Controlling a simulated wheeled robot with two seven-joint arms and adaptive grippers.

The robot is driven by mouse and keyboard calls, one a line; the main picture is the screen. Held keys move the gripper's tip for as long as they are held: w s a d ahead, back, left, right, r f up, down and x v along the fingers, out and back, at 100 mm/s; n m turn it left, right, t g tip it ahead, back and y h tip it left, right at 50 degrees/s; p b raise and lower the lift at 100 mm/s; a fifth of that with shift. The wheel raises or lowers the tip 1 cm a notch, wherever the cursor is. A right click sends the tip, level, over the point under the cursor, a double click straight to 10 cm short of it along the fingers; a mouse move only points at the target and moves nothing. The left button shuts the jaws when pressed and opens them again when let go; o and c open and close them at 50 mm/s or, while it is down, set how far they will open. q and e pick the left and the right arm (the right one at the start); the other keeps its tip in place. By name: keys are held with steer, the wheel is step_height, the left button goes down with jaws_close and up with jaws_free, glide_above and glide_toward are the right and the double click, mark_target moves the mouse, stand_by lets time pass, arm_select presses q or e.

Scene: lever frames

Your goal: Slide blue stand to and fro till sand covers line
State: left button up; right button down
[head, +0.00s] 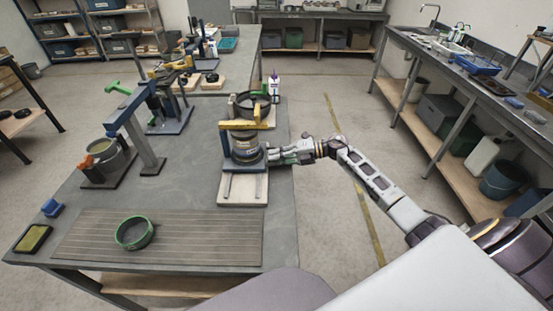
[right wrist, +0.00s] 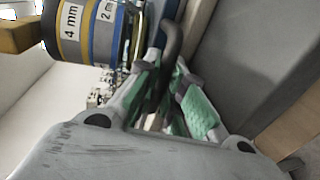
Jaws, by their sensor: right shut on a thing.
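The blue stand (head: 240,165) holds a stack of round sieves (head: 244,143) under a yellow bar (head: 245,126). It sits at the far end of two rails on a pale wooden board (head: 243,190). My right gripper (head: 275,156) is at the stand's right side. In the right wrist view, my right gripper (right wrist: 165,85) is shut on a dark curved handle (right wrist: 174,38), its green pads on either side. The sieve stack there shows "4 mm" (right wrist: 73,22) and "2 mm" labels. I cannot make out any sand or line. My left gripper is out of view.
A dark pan (head: 250,104) and a white bottle (head: 274,85) stand behind the stand. A lever frame with a blue arm (head: 130,108) is to the left. The table's right edge is close to the board.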

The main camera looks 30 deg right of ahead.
steer(key=c, duration=1.5)
jaws_free()
steer(key=shift+w+d+f, duration=0.1)
steer(key=shift+w+d, duration=0.1)
steer(key=shift+w, duration=0.1)
steer(key=shift+s, duration=0.15)
steer(key=v, duration=1.2)
